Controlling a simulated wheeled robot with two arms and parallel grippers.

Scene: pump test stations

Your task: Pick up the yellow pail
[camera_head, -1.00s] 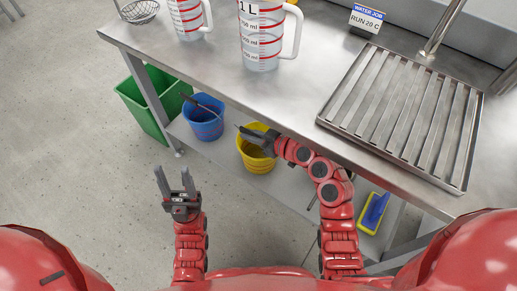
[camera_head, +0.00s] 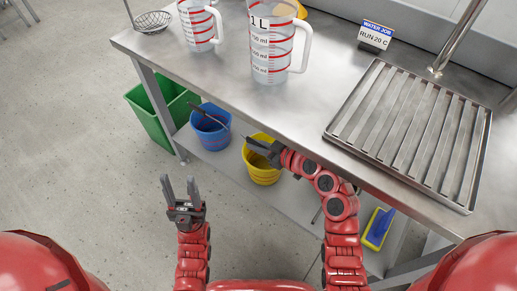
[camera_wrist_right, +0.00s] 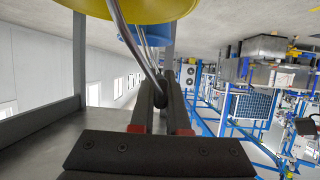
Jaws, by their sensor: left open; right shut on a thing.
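The yellow pail (camera_head: 262,172) is below the front edge of the steel table, above or on the lower shelf; I cannot tell which from the head view. My right gripper (camera_head: 254,145) is at the pail's top. In the right wrist view, the right gripper (camera_wrist_right: 160,92) is shut on the pail's metal handle, and the yellow pail (camera_wrist_right: 150,8) shows at the top edge of the picture. My left gripper (camera_head: 182,188) is open and empty over the floor, to the left of the pail.
A blue pail (camera_head: 211,130) and a green bin (camera_head: 160,118) stand left of the yellow pail. Measuring jugs (camera_head: 270,50), a drain rack (camera_head: 400,135) and a sign (camera_head: 375,35) are on the table (camera_head: 225,70). A blue and yellow tool (camera_head: 377,228) lies on the lower shelf (camera_head: 290,200).

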